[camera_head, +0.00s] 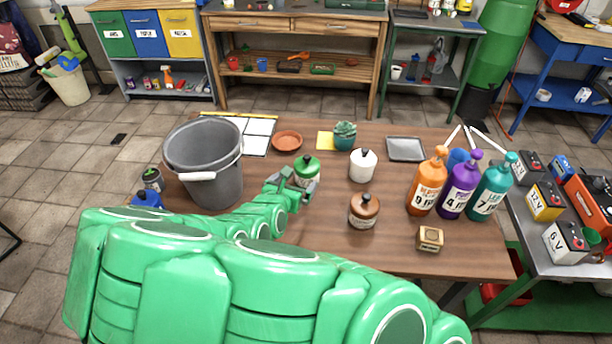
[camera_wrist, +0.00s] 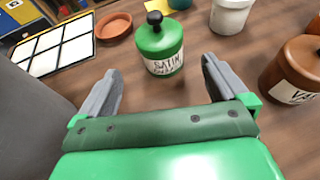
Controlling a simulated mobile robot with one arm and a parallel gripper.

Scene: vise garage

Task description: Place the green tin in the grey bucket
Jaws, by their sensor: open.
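The green tin (camera_head: 306,170) has a black knob on its lid and a white label; it stands upright on the wooden table. It also shows in the wrist view (camera_wrist: 158,44), just ahead of my fingertips and between their lines. My gripper (camera_head: 293,188) is open and empty, low over the table on the near side of the tin; in the wrist view its two grey fingers (camera_wrist: 158,78) are spread apart. The grey bucket (camera_head: 208,165) stands upright on the table to the left of the tin, with a white grip on its handle. Its bottom inside is hidden.
A white tin (camera_head: 362,166) and a brown tin (camera_head: 363,211) stand right of the green tin. A terracotta saucer (camera_head: 287,141) and a potted plant (camera_head: 344,136) are behind it. Orange, purple and teal bottles (camera_head: 463,189) stand farther right. A small wooden block (camera_head: 429,239) lies near the front edge.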

